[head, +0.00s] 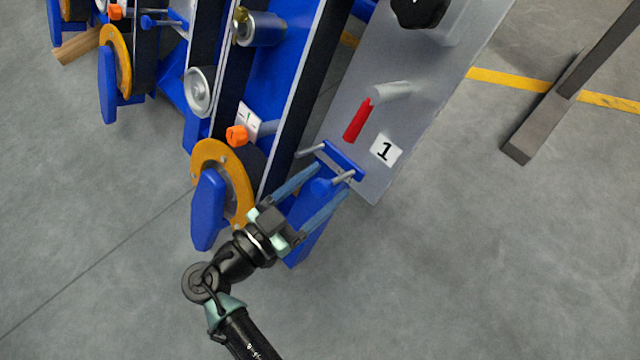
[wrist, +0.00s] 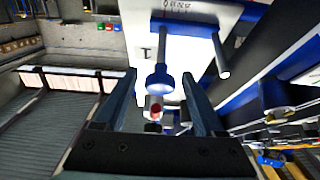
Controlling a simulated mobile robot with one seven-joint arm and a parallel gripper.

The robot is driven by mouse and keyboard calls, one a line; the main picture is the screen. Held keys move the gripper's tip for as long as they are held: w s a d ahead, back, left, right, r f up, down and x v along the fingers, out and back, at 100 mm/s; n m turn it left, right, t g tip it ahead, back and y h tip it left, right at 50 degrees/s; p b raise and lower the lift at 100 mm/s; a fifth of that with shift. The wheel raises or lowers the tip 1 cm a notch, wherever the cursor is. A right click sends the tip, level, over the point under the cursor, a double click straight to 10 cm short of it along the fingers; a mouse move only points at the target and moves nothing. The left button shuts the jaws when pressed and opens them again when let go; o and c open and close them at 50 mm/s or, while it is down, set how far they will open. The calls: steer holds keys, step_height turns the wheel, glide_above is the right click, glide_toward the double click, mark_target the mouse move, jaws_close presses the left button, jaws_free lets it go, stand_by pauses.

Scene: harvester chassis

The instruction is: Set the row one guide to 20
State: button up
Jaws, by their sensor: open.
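A blue round knob (head: 320,187) on a metal stem stands by the number 1 plate (head: 386,151), at the lower end of the grey panel. It also shows in the wrist view as a blue knob (wrist: 159,79). A blue crossbar (head: 341,160) with two metal rods is just beyond it; I take these parts for the row one guide. My gripper (head: 332,177) is open, one finger on each side of the knob, with visible gaps in the wrist view. A scale strip (wrist: 178,5) at the wrist view's top edge is too small to read.
A red-gripped lever (head: 357,120) projects from the grey panel above. A yellow-rimmed wheel (head: 222,160) with a blue shield and an orange knob (head: 237,135) are close to the left of my gripper. Open concrete floor lies below and right.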

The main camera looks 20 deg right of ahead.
jaws_close()
steer(key=shift+a, duration=0.1)
stand_by(1.2)
